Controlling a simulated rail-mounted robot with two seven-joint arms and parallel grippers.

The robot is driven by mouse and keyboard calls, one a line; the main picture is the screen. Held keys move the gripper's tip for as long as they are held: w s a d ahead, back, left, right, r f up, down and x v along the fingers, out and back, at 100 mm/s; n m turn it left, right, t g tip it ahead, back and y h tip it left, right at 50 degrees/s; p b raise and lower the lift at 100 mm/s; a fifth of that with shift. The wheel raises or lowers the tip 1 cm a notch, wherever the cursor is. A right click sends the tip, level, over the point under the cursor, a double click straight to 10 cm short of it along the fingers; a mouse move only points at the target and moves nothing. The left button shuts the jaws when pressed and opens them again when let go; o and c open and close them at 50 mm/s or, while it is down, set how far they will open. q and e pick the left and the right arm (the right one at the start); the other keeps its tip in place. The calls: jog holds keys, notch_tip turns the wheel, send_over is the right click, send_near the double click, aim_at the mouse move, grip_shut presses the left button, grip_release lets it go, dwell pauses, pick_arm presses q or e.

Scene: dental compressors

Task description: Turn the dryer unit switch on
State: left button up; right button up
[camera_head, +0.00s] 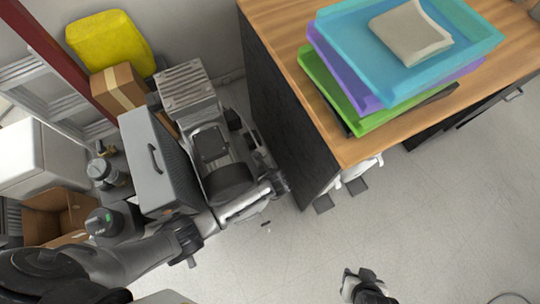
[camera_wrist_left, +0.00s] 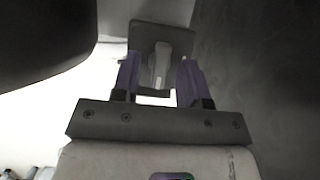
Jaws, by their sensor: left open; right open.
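The dryer unit is not clearly told apart among the grey compressor equipment (camera_head: 187,88) at the left of the head view. A grey cabinet (camera_head: 151,187) with a dark handle stands beside it. In the left wrist view, a grey squarish plate (camera_wrist_left: 180,36) with a pale upright piece shows beyond my fingers; I cannot tell if it is the switch. My left gripper (camera_wrist_left: 160,62) is open, with that plate between and beyond its fingers and no contact visible. My right gripper (camera_head: 362,284) is open over bare floor at the bottom of the head view, apart from the equipment.
A wooden desk (camera_head: 285,30) with a dark side panel stands close to the right of my left gripper. Stacked trays (camera_head: 345,28) lie on it. A cardboard box (camera_head: 118,88), a yellow container (camera_head: 108,42) and an open carton (camera_head: 85,208) crowd the left.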

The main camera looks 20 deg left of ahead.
pick_arm(q)
grip_shut()
